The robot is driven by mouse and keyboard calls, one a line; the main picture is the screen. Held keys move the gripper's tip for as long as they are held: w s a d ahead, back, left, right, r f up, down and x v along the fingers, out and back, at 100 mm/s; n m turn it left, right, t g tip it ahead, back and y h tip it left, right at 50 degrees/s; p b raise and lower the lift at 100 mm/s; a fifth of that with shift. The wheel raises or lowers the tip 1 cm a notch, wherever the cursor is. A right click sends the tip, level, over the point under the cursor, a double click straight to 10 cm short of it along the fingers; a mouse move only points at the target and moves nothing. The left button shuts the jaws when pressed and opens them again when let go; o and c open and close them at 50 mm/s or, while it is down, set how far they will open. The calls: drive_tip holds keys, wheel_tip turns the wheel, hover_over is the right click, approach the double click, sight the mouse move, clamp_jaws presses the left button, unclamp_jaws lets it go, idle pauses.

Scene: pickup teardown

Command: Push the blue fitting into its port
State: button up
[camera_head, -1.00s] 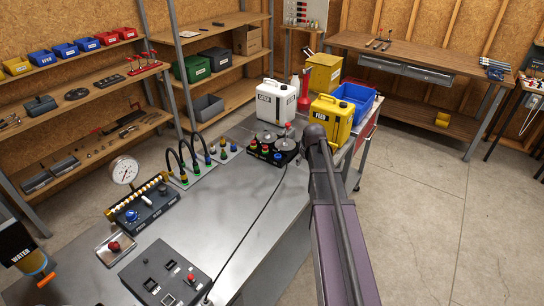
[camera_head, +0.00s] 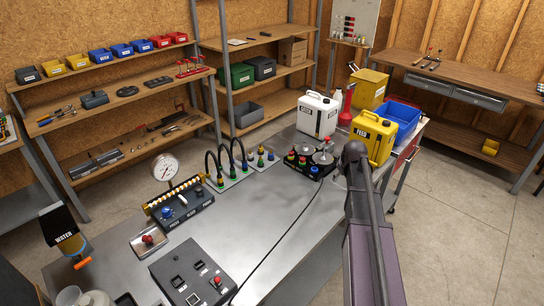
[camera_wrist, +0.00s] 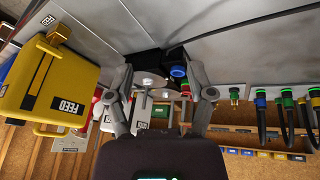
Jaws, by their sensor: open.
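A blue fitting (camera_head: 314,170) sits at the front of a black unit (camera_head: 298,168) with red, yellow and green caps and two metal discs. In the wrist view the blue fitting (camera_wrist: 178,72) is a blue ring with a dark centre, between my open fingers in the picture. My gripper (camera_wrist: 162,74) is empty there. I cannot tell the gap to the fitting or how deep it sits. In the head view my arm hides most of the gripper. Other blue parts show by the hose plate (camera_head: 232,176); the wrist view shows a blue-collared hose end (camera_wrist: 287,98).
A gauge block (camera_head: 182,205) and a black control box (camera_head: 190,275) stand left on the metal bench (camera_head: 270,215). The bench middle is bare except for a cable.

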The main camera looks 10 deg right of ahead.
drive_tip(key=s+a+f+m+g, duration=0.1)
drive_tip(key=s+a+g, duration=0.3)
drive_tip(key=s+a, duration=1.7)
drive_tip(key=shift+s+a+f+m+g+y, duration=0.35)
drive_tip(key=shift+a+m, duration=0.2)
drive_tip(key=shift+m, duration=0.35)
drive_tip(key=shift+c, duration=0.9)
drive_tip(key=shift+d, duration=0.1)
